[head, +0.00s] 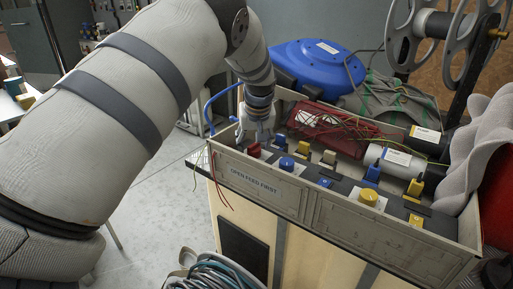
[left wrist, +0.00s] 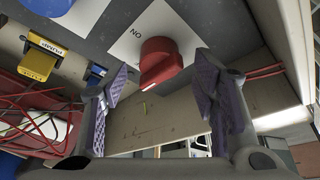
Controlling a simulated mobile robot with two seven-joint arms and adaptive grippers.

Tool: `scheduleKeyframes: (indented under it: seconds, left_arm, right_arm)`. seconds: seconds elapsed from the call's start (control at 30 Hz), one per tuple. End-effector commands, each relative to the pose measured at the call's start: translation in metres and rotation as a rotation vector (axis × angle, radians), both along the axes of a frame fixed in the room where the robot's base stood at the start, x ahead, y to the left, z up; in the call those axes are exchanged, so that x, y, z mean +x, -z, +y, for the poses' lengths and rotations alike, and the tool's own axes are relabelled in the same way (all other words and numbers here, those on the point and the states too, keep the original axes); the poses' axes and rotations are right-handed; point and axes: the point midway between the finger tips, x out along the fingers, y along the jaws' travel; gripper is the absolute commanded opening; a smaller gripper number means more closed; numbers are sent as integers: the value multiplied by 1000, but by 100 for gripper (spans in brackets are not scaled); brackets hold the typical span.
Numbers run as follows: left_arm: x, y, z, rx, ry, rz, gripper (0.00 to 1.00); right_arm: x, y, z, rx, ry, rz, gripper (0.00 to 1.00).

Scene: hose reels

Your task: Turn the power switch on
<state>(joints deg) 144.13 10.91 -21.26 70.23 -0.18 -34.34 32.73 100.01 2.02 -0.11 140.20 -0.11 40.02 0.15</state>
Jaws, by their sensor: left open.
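The power switch appears to be the red rotary knob (head: 254,151) at the left end of the control panel. In the left wrist view the red knob (left wrist: 160,62) sits on a white plate whose upside-down lettering reads ON, and a white mark shows on its edge. My left gripper (head: 257,133) is just above and behind the red knob. In the left wrist view its two purple-padded fingers (left wrist: 162,92) are open, one on each side of the knob's near end, with gaps visible. Nothing is between them except the knob's lower part. My right gripper is out of view.
A blue knob (head: 287,164), a yellow knob (head: 369,198) and several small switches share the panel. A low front board reading OPEN FEED FIRST (head: 255,184) borders it. A blue hose reel (head: 318,66) stands farther back.

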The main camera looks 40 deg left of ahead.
Motion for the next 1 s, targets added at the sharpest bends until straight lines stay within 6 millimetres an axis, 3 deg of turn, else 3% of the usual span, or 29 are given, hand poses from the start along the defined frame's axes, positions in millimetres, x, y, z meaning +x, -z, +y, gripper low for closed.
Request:
scheduleKeyframes:
  seconds: [0.1,0.4,0.47,0.6,0.63,1.0]
  left_arm:
    - [4,14,4,1,1,0,54]
    - [5,16,6,0,1,-3,54]
    - [5,16,6,0,1,-3,42]
    - [5,16,5,0,1,-3,11]
    - [5,16,5,0,1,-3,7]
    - [5,14,5,-2,51,-6,7]
  right_arm:
    - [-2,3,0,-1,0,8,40]
    - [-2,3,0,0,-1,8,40]
    - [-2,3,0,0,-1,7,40]
    - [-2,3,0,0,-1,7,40]
    - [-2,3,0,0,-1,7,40]
    - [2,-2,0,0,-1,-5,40]
